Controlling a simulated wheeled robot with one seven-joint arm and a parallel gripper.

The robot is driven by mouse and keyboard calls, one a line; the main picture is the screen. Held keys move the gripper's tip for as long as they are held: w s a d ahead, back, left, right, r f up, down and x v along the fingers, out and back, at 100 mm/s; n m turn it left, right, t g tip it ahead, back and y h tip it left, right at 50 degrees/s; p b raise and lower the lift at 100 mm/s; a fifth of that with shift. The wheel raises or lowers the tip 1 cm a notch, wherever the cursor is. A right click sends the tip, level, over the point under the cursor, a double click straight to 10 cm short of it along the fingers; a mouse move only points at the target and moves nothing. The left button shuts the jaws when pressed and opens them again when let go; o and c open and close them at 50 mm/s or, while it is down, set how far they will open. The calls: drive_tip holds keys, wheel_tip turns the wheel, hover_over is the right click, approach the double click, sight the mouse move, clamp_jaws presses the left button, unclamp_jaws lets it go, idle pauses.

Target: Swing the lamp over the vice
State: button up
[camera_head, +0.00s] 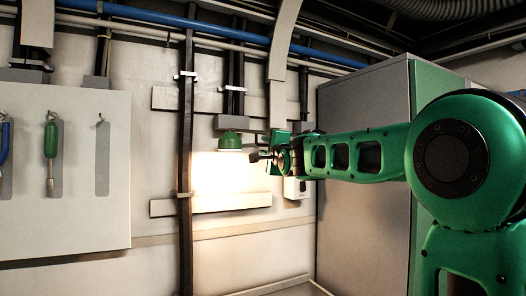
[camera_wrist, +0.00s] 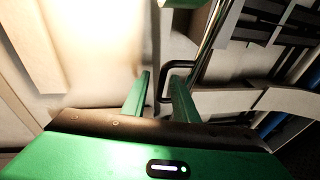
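The lamp (camera_head: 230,140) has a green shade and is lit, hanging near the back wall just left of my gripper (camera_head: 256,156) in the head view. Part of its green shade (camera_wrist: 182,3) shows at the top edge of the wrist view. A shiny metal rod (camera_wrist: 208,38) runs down from there, with a black loop handle (camera_wrist: 162,84) beside it. My gripper (camera_wrist: 161,76) is open in the wrist view, its fingers apart. The handle's bar appears between the fingers; whether either touches it I cannot tell. I see no vice in either view.
A grey cabinet (camera_head: 362,135) stands on the right, behind my arm. A pale tool board (camera_head: 80,215) with hanging tools is on the left. A dark vertical post (camera_head: 186,120) and a horizontal rail (camera_head: 212,204) are on the wall. Pipes (camera_head: 225,33) run overhead.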

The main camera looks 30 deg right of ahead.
drive_tip(key=shift+w, duration=0.35)
drive_tip(key=shift+r, duration=0.1)
clamp_jaws()
drive_tip(key=shift+f, duration=0.3)
idle(0.9)
